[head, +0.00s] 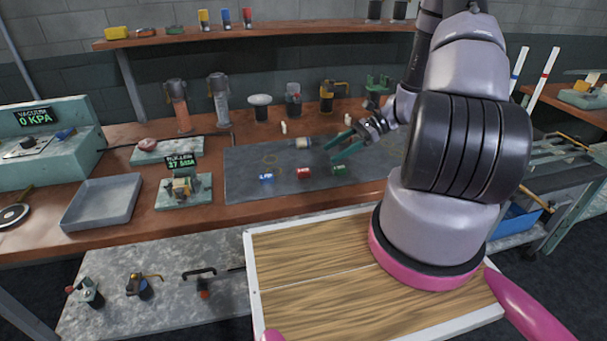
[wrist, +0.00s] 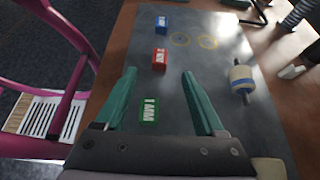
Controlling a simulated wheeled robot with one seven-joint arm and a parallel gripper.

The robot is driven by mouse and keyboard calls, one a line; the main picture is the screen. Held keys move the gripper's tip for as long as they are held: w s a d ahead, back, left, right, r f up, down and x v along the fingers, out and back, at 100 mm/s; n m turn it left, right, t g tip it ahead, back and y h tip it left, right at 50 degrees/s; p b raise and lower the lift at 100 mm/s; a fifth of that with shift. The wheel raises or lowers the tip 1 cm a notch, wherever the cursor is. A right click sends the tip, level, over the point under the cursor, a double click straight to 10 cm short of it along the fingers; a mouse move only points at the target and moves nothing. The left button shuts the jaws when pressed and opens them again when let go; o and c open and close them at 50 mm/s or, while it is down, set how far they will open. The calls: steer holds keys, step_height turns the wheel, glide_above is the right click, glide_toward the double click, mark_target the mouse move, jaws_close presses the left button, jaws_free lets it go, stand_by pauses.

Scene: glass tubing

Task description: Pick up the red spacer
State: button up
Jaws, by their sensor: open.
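The red spacer (head: 303,173) lies on the dark mat (head: 240,188) between a blue spacer (head: 266,178) and a green spacer (head: 339,169). In the wrist view the red spacer (wrist: 159,59) is beyond my fingertips, between their lines and slightly left of centre. The green spacer (wrist: 149,108) shows between my fingers, and the blue spacer (wrist: 162,23) is farthest away. My gripper (head: 340,147) is open with green fingers and holds nothing. It is above the mat, up and right of the red spacer in the head view. Its fingers (wrist: 159,73) are apart from the red spacer.
A pale roller with a blue band (wrist: 242,79) lies on the mat to the right in the wrist view. A grey tray (head: 101,203) and a green roller device (head: 183,190) stand left of the mat. Tool holders stand behind it.

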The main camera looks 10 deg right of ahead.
mark_target(306, 170)
steer(key=x, duration=1)
steer(key=shift+d+f, duration=0.15)
steer(key=shift+f, duration=0.05)
jaws_close()
